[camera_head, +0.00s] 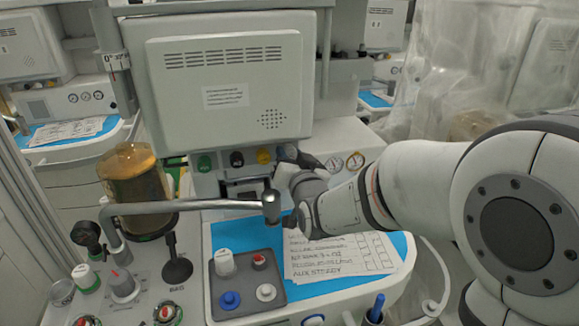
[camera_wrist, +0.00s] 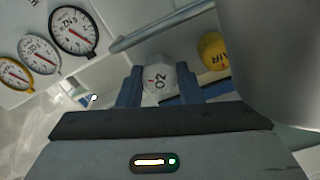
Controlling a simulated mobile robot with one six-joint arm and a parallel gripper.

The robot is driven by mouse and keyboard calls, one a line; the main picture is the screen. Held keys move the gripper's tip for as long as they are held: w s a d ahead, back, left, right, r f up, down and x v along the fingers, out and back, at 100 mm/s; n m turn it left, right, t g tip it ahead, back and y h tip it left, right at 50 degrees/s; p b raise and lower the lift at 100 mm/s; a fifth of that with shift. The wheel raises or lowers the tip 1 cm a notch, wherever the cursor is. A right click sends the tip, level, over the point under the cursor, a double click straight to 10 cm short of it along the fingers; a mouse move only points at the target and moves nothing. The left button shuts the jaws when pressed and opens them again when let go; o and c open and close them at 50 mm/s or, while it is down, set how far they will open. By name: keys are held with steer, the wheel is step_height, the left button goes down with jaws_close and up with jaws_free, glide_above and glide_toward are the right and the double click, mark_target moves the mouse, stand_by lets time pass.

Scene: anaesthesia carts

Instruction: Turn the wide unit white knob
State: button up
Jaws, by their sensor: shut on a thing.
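The white knob (camera_wrist: 159,78), faceted and marked O2, sits between my gripper's two blue fingers in the wrist view. My gripper (camera_wrist: 159,84) is shut on it, one finger on each side. In the head view my gripper (camera_head: 291,160) is at the front panel of the wide unit (camera_head: 348,138), right of the yellow knob (camera_head: 264,156). My wrist covers the white knob there.
The yellow AIR knob (camera_wrist: 212,50) is close beside my gripper. A black knob (camera_head: 237,159) and a green knob (camera_head: 206,163) are farther left. Round gauges (camera_head: 355,161) are to the right. A metal arm (camera_head: 185,206) crosses below, above a grey tray (camera_head: 236,303).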

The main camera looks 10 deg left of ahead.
stand_by(0.3)
steer(key=o, duration=1)
steer(key=shift+c, duration=0.2)
steer(key=v, duration=0.7)
steer(key=shift+s+d+b, duration=0.2)
steer(key=shift+s+b, duration=0.15)
steer(key=s+d+f+g+h+p, duration=0.1)
steer(key=s+d+g+h+p, duration=0.3)
steer(key=d, duration=0.5)
steer(key=s+d+f+g+h+p, duration=0.25)
steer(key=s+d+g, duration=0.25)
steer(key=d, duration=0.4)
steer(key=s+d+r+m+g+h+p, duration=0.1)
steer(key=s+d+g, duration=0.3)
steer(key=s, duration=0.5)
steer(key=shift+s+d+r+g+p, duration=0.2)
steer(key=shift+d+r+g+p, duration=0.1)
steer(key=shift+d+p, duration=0.5)
